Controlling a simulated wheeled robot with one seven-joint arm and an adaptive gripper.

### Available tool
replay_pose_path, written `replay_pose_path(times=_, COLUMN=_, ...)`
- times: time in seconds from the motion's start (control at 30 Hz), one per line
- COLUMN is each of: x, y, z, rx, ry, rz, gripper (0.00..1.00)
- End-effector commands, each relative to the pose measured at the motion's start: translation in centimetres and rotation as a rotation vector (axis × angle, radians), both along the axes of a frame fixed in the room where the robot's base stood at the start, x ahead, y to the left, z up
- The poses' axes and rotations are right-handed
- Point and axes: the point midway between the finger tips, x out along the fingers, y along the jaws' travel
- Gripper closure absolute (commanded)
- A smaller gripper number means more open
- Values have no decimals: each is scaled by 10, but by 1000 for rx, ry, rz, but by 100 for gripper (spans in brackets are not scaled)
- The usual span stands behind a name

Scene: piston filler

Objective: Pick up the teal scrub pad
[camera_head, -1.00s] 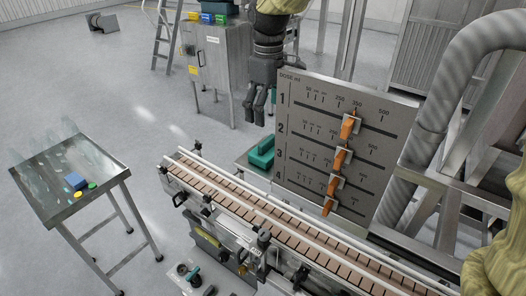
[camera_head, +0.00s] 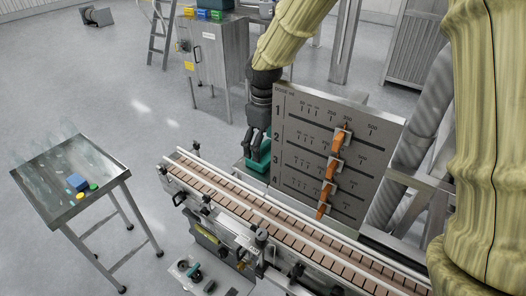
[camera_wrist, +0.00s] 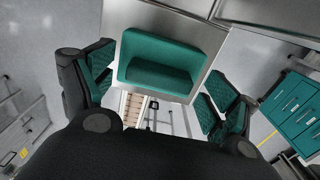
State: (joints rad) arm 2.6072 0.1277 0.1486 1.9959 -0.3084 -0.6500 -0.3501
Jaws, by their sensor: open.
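The teal scrub pad (camera_head: 260,158) is a block on a small metal shelf (camera_wrist: 190,22) behind the conveyor, left of the dose panel. In the head view my gripper (camera_head: 256,148) points down right at the pad and hides part of it. In the wrist view the pad (camera_wrist: 162,68) lies ahead, between the two spread fingers of my gripper (camera_wrist: 160,85). The fingers have teal inner faces and are open, with a gap to the pad on both sides. Whether the fingertips reach down beside the pad is hard to tell.
The dose panel (camera_head: 350,115) with orange sliders (camera_head: 338,140) stands close to the right of my gripper. The conveyor (camera_head: 285,228) runs in front of the shelf. A side table (camera_head: 60,170) with a blue block stands at left. The floor between is clear.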

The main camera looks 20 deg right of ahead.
Motion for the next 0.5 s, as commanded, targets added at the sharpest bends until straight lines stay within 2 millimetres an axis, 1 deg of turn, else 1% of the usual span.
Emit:
replay_pose_path(times=0.1, x=0, y=0, z=-4, rx=-1, ry=1, rz=0, gripper=12)
replay_pose_path(times=0.33, x=0, y=0, z=-5, rx=0, ry=0, rz=0, gripper=12)
replay_pose_path(times=0.37, x=0, y=0, z=-5, rx=0, ry=0, rz=0, gripper=16)
replay_pose_path(times=0.5, x=0, y=0, z=-5, rx=0, ry=0, rz=0, gripper=42)
